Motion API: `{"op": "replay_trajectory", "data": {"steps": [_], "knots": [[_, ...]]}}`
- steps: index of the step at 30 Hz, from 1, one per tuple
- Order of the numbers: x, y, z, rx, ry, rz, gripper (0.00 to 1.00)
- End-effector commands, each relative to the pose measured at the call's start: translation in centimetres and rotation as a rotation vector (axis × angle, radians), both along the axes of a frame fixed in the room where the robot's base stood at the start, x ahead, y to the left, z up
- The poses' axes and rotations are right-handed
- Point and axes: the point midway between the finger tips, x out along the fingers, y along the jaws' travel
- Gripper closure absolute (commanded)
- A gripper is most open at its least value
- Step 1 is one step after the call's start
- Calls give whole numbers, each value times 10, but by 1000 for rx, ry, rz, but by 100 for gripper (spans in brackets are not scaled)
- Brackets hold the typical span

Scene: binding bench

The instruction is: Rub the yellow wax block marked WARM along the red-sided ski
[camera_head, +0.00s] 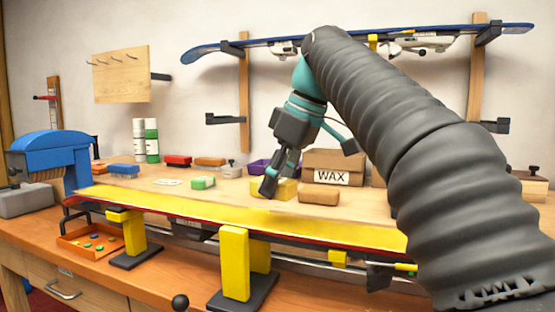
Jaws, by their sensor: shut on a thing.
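The ski (330,229) lies base-up across the bench, with a yellow top face and a red side edge. It rests on yellow supports (235,262). My gripper (268,188) points down just behind the ski's far edge, near its middle. It is shut on a yellow block (288,188), which is partly hidden by the fingers. No WARM marking can be read on the block from here. I cannot tell whether the block touches the ski or the bench behind it.
A brown block (319,198) and a cardboard WAX box (335,161) stand close right of my gripper. A green block (203,183), red block (177,160) and blue block (124,169) lie to the left. A blue-topped device (50,148) stands by the ski's left end.

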Motion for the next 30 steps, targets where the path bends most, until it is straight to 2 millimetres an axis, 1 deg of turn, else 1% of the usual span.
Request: {"op": "replay_trajectory", "data": {"steps": [3,6,9,30], "knots": [[2,-1,15,1,-3,-2,97],[2,-2,25,1,-3,-5,97],[1,-3,29,0,-1,-6,97],[1,-3,29,0,-1,-6,97]]}}
